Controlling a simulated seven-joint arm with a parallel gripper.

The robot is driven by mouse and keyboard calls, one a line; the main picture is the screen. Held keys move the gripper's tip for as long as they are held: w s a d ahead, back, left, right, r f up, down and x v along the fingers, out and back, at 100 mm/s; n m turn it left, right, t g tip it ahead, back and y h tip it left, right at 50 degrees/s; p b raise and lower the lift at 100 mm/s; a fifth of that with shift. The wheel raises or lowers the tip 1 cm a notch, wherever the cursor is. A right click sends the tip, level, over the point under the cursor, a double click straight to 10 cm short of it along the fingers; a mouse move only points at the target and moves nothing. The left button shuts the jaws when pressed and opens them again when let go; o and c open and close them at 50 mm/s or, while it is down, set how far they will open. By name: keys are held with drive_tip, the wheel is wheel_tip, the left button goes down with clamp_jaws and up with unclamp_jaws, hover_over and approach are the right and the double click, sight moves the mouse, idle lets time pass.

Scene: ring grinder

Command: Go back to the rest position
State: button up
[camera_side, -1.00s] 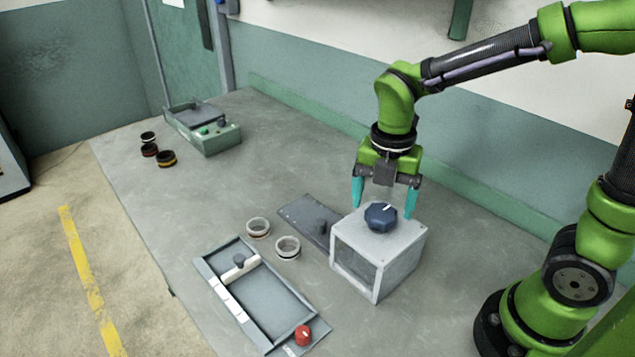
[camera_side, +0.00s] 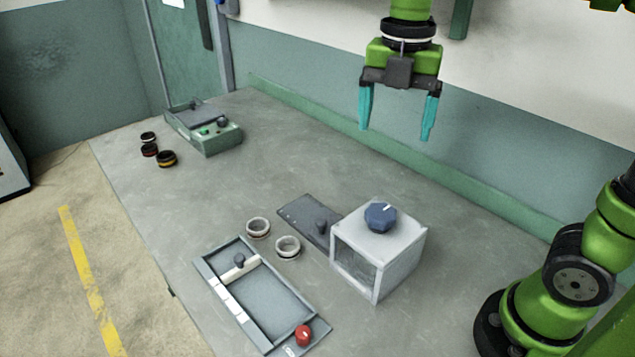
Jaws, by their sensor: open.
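My gripper (camera_side: 395,132) is open and empty, its two cyan fingers pointing down. It hangs high above the table, over and behind the white box. The white box (camera_side: 398,268) stands on the table with a dark blue knob (camera_side: 381,217) on its top. The gripper is well apart from the knob and touches nothing. The upper part of my arm is cut off by the top of the picture.
A grey tray (camera_side: 275,305) with a white slider and red knob (camera_side: 303,335) lies at the front. Two light rings (camera_side: 258,228) and a dark plate (camera_side: 306,217) are beside the box. A green device (camera_side: 205,130) and several dark rings (camera_side: 166,158) sit at the far left.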

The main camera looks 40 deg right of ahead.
drive_tip(key=s+d+f+m+t+y, duration=0.1)
drive_tip(key=s+f+m+t, duration=0.2)
drive_tip(key=m, duration=1)
drive_tip(key=s+d+f+m+t+y, duration=0.1)
drive_tip(key=s+d+f+m+t, duration=0.1)
drive_tip(key=m, duration=1.2)
drive_tip(key=shift+s+f+m+t, duration=0.3)
drive_tip(key=shift+s+f+t, duration=0.2)
drive_tip(key=shift+f+t, duration=0.45)
drive_tip(key=shift+r, duration=0.2)
